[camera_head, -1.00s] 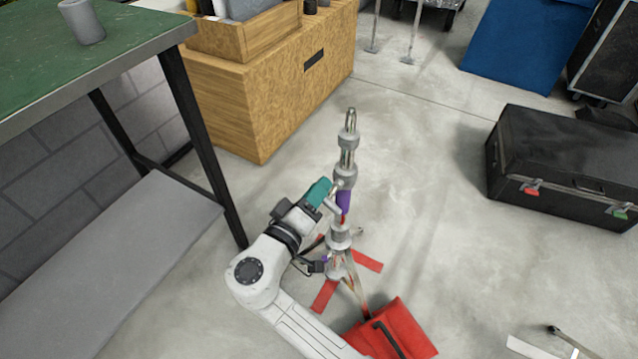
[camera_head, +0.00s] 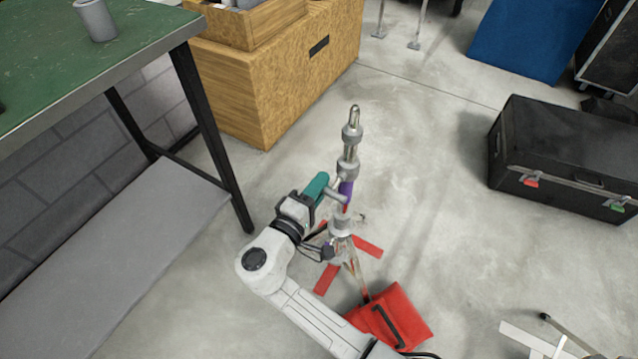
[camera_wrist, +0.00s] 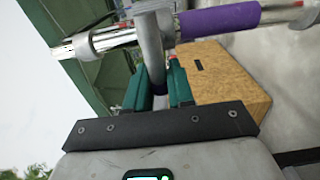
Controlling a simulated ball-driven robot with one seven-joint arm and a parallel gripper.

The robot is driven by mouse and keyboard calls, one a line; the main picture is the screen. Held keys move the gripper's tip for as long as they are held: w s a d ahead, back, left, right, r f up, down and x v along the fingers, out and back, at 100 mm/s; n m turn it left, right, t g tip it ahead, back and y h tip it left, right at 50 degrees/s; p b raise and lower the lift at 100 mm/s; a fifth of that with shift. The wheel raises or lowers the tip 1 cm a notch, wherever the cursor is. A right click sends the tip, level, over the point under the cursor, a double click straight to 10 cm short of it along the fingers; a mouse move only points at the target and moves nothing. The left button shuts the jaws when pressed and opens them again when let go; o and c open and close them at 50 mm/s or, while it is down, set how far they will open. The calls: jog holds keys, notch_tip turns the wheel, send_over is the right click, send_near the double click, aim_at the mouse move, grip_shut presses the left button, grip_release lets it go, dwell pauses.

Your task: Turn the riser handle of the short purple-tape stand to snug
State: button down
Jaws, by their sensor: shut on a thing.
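The short stand (camera_head: 348,165) is upright on the floor, a grey metal post with collars and a band of purple tape (camera_head: 346,188). Its base is partly hidden by my arm. My gripper (camera_head: 325,186) is beside the post on its left, at the height of the tape. Its teal fingers are shut on the grey riser handle (camera_head: 338,195), which juts from the post. In the wrist view, the handle (camera_wrist: 151,45) runs between the two teal fingers (camera_wrist: 160,88), and the purple tape (camera_wrist: 218,20) shows to its right.
A red sandbag (camera_head: 405,318) lies by the stand's foot, near red floor tape (camera_head: 367,246). A green-topped table (camera_head: 130,30) and wooden cabinet (camera_head: 285,80) stand left and behind. A black case (camera_head: 565,155) is at right. Floor between stand and case is clear.

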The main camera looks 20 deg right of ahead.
dwell(0.3)
jog(key=c, duration=1.1)
grip_release()
jog(key=shift+o, duration=0.2)
jog(key=p+v, duration=0.1)
jog(key=v, duration=1)
jog(key=shift+d+f, duration=0.1)
jog(key=shift+d, duration=0.05)
